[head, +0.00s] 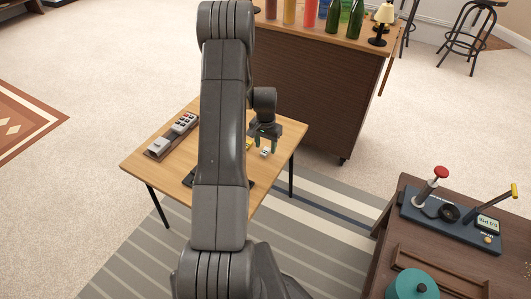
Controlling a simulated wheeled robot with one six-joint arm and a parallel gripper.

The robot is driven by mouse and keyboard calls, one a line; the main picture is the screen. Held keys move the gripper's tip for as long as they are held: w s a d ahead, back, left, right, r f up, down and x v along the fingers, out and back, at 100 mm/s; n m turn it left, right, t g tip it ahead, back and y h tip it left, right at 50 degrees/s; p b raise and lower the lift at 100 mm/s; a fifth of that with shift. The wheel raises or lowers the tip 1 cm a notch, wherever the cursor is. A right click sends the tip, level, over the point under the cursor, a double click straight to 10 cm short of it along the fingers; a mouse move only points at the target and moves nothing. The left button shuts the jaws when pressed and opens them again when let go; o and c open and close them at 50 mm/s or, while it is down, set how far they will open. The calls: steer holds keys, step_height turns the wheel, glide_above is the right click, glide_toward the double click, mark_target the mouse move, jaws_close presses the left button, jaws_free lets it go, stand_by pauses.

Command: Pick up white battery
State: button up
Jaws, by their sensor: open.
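A small white object (266,152), which looks like the white battery, lies on the wooden table (150,146) near its right side. It is too small to make out in detail. My gripper (264,143) is open and points down over that part of the table, just above and behind the white object in the picture. I cannot tell the exact height gap or whether they touch. A small yellow object (249,144) lies just left of the gripper, partly hidden by my arm.
A grey device with several buttons (184,122) and a box-like part (160,146) sit on the table's left side. A dark flat item (188,180) is partly behind my arm. A bar counter (325,90) with bottles stands behind. A brown cabinet (390,235) is at right.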

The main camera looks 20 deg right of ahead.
step_height(320, 180, down, 2)
steer(key=c, duration=1.1)
steer(key=shift+o, duration=0.2)
